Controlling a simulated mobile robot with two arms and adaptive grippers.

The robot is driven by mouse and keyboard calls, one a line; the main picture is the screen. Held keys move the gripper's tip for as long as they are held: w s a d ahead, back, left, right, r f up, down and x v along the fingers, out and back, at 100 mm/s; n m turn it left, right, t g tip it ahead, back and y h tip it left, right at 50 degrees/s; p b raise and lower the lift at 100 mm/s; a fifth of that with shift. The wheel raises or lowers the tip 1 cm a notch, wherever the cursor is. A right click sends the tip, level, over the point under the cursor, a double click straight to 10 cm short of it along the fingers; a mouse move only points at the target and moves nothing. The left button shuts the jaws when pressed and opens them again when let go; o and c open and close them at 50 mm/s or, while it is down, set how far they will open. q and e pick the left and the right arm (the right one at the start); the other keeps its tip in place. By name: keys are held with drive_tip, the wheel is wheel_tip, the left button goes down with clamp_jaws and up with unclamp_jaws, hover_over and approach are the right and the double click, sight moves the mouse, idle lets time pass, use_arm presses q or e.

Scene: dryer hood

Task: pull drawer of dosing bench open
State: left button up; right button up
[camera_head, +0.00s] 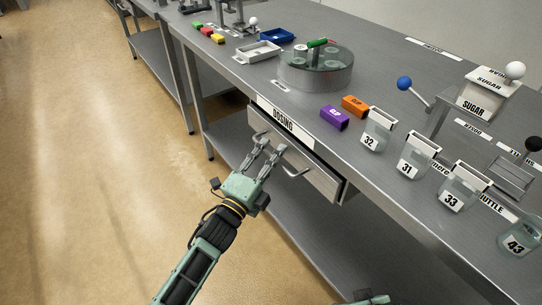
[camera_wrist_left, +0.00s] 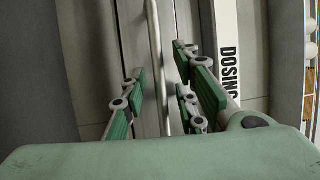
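The grey metal drawer (camera_head: 322,179) sits under the front edge of the dosing bench, below the label "DOSING" (camera_head: 283,119). A long bar handle (camera_head: 296,174) runs across its front. In the left wrist view the handle bar (camera_wrist_left: 157,60) runs between the green-padded fingers, with gaps on both sides. I cannot tell how far the drawer stands out. A green part of my right arm (camera_head: 370,300) shows at the bottom edge; its fingers cannot be made out.
On the bench stand a round glass-topped device (camera_head: 316,72), purple (camera_head: 334,118) and orange (camera_head: 355,105) blocks, and several numbered jars, including jar 32 (camera_head: 375,135). A lower shelf (camera_head: 330,245) lies beneath. The floor (camera_head: 90,170) to the left is clear.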

use_arm(q)
drive_tip(key=shift+c, duration=0.5)
clamp_jaws()
drive_tip(key=shift+f, duration=0.1)
